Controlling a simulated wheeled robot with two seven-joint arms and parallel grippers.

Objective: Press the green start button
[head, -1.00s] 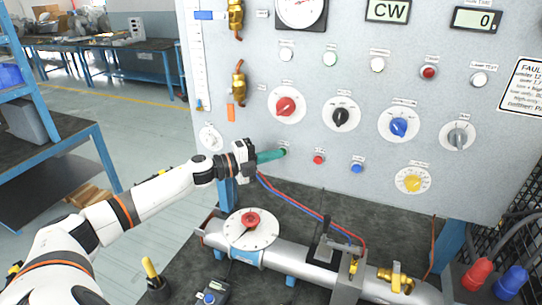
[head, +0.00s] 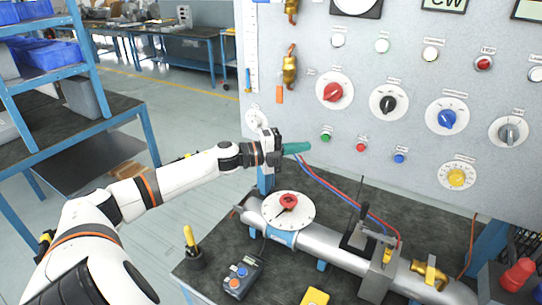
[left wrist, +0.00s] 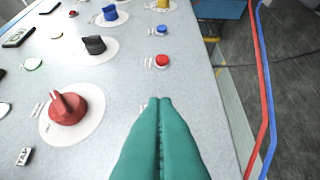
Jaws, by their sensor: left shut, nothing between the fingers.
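The green button (head: 326,136) is on the lower part of the grey panel (head: 290,110), left of a red button (head: 361,148) and a blue button (head: 399,158). My left gripper (head: 309,147), with teal fingers, is shut and empty. In the head view its tips are just left of and slightly below the green button, with a small gap in the picture. In the left wrist view the shut fingers (left wrist: 160,101) point along the panel toward the red button (left wrist: 162,61); the green button does not show there. My right gripper is not in view.
Knobs sit above the buttons, with a red knob (head: 333,92) nearest. Red and blue hoses (head: 335,187) run below the fingers. A pipe (head: 320,241) with a round dial (head: 288,210) lies on the bench. A handheld box (head: 243,276) sits in front.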

